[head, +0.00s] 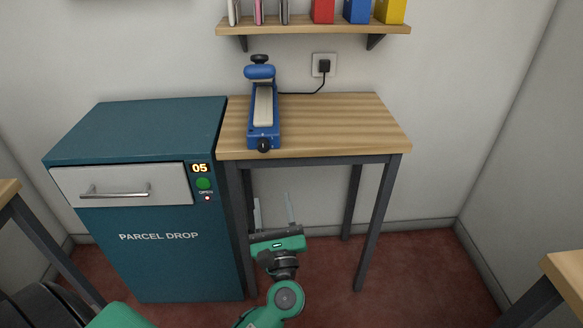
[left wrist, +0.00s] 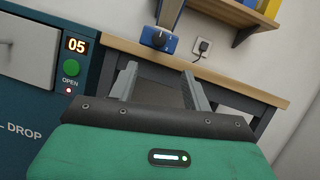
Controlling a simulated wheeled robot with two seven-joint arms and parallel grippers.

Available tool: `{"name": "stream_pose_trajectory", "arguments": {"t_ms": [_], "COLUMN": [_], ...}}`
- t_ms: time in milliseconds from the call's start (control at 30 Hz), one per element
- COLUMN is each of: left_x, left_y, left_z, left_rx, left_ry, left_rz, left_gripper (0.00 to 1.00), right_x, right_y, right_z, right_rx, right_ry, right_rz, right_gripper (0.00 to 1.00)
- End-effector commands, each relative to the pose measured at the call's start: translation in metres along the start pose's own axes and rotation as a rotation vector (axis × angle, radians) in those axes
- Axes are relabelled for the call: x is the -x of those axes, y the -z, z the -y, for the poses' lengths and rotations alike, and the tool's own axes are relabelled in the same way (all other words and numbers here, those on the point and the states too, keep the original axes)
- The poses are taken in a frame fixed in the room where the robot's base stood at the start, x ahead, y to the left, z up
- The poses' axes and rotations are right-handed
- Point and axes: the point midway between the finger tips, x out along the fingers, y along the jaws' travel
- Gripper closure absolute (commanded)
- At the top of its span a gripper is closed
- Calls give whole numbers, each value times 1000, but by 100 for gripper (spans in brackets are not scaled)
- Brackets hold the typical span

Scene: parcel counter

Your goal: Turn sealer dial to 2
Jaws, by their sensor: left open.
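The blue sealer (head: 263,100) stands on the wooden table, its front facing me. Its black dial (head: 264,145) is on the front face near the table's front edge. In the left wrist view the dial (left wrist: 159,38) shows beyond the table edge, above my fingers; its setting is too small to read. My left gripper (head: 273,212) is open and empty, below the table top and in front of the table, apart from the sealer. Its two fingers (left wrist: 158,88) also show in the left wrist view. My right gripper is not in view.
The wooden table (head: 340,122) is clear to the sealer's right. A teal parcel drop cabinet (head: 150,260) with a drawer handle and a green button (head: 204,184) stands on the left. A black cord runs to a wall socket (head: 324,65). A shelf (head: 320,29) hangs above.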

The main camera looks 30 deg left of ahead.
Motion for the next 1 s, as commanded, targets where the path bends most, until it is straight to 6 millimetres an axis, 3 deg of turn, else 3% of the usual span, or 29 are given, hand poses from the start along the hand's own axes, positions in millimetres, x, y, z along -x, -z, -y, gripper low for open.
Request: {"name": "stream_pose_trajectory", "arguments": {"t_ms": [167, 400, 700, 1000], "left_x": [-12, -60, -117, -138], "left_y": [-4, -5, -4, -2], "left_z": [-2, -2, -2, -2], "left_rx": [30, 26, 23, 22], "left_ry": [-10, -9, -8, -6], "left_rz": [1, 4, 2, 0], "left_gripper": [51, 51, 51, 51], "right_x": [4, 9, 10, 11], "right_y": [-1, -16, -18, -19], "right_z": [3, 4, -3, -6], "right_rx": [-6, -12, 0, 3], "right_ry": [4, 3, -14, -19], "right_rz": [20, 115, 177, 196], "right_gripper": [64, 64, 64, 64]}}
